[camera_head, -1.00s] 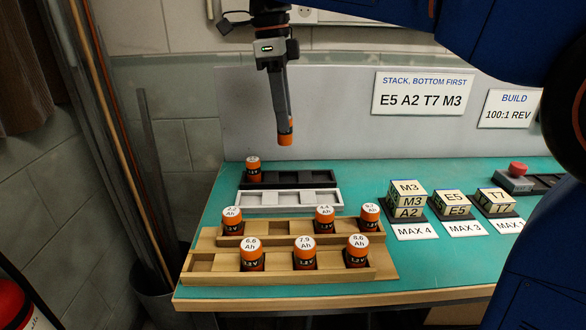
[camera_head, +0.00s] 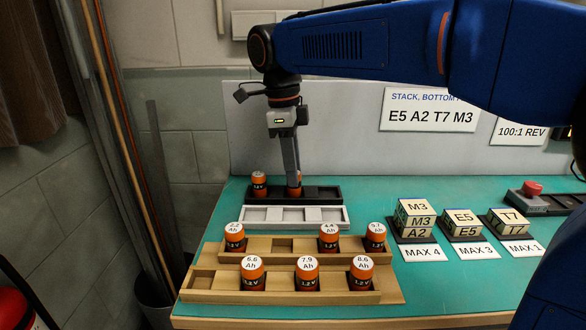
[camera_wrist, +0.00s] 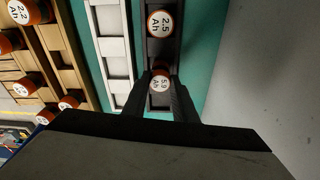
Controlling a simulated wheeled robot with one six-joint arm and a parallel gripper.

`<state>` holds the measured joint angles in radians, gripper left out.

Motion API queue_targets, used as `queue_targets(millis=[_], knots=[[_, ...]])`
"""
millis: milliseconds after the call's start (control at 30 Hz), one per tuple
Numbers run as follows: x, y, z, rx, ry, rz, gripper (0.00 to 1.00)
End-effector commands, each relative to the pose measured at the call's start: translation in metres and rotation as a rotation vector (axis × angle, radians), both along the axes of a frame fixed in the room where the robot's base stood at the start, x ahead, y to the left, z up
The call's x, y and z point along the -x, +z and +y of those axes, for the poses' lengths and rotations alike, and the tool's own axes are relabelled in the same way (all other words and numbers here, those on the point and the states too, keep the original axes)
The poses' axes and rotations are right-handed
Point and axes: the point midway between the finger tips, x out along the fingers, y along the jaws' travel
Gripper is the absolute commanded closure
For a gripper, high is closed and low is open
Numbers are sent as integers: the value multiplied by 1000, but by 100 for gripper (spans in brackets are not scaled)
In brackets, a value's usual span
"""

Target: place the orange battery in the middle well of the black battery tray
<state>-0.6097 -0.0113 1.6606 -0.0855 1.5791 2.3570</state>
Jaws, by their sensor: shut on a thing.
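My gripper (camera_head: 294,180) points down over the black battery tray (camera_head: 322,194) and is shut on an orange battery (camera_head: 295,191). In the wrist view this battery (camera_wrist: 160,83), labelled 5.9 Ah, sits between the two fingers. It is upright at the tray's middle well; the fingers hide much of it, and I cannot tell whether it touches the well floor. Another orange battery (camera_head: 259,185), labelled 2.5 Ah in the wrist view (camera_wrist: 161,22), stands in the tray's left well. The right well is empty.
A white tray (camera_head: 293,224), empty, lies just in front of the black tray. Two wooden racks (camera_head: 205,282) with several orange batteries stand nearer. Lettered blocks (camera_head: 415,219) and a red button (camera_head: 532,188) are on the right. The back panel (camera_head: 345,130) rises behind.

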Motion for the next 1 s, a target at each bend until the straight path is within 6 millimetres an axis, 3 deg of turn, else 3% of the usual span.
queue_targets(millis=[367,400,467,800,1000], knots=[[0,-4,0,-1,0,-1,100],[0,-4,0,-1,0,-1,70],[0,-4,0,-1,0,-1,56],[0,-2,0,-1,0,-1,56],[-1,18,3,-2,0,-2,56]])
